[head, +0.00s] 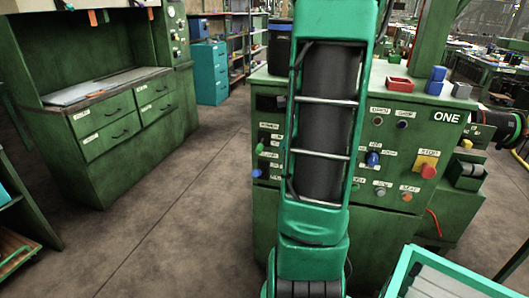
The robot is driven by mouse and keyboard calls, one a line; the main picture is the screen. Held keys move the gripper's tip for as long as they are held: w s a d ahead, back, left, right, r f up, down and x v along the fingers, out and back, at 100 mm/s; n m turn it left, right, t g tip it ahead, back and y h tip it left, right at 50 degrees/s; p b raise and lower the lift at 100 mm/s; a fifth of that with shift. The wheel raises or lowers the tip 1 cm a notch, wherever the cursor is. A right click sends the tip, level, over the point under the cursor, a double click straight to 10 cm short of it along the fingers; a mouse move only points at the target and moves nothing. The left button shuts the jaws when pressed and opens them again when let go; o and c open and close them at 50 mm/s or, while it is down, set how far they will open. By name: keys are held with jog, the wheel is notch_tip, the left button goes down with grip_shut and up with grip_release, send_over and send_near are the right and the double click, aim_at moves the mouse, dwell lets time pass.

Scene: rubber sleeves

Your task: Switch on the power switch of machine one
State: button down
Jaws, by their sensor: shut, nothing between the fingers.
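Machine one (468,133) is a green cabinet on the right with a "ONE" plate (446,116) at the upper right of its front. Its panel carries a blue knob (374,158), a red button on a yellow base (427,168), dark round controls near the top and small buttons below. More small labelled controls (261,147) show at the left of my arm. Most labels are too small to read, so I cannot tell which control is the power switch. My arm hides the middle of the front. My gripper is not in view.
On machine one's top are a red tray (400,85), blue blocks (434,88) and a dark bin (279,52). A teal-rimmed crate (402,272) stands at the lower right. A green workbench (115,140) with drawers is at the left. The floor (185,215) between is clear.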

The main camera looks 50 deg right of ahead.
aim_at(261, 145)
jog(key=shift+d+m, duration=0.4)
jog(key=shift+d, duration=0.15)
jog(key=shift+f, duration=0.1)
jog(key=shift+w+a+f, duration=0.15)
jog(key=shift+w+f, duration=0.8)
jog(key=shift+w, duration=0.3)
jog(key=shift+w+a+f, duration=0.15)
jog(key=shift+w+f, duration=0.75)
jog(key=shift+w, duration=0.35)
jog(key=shift+w+a+f, duration=0.15)
jog(key=shift+w+f, duration=0.8)
jog(key=shift+w, duration=0.3)
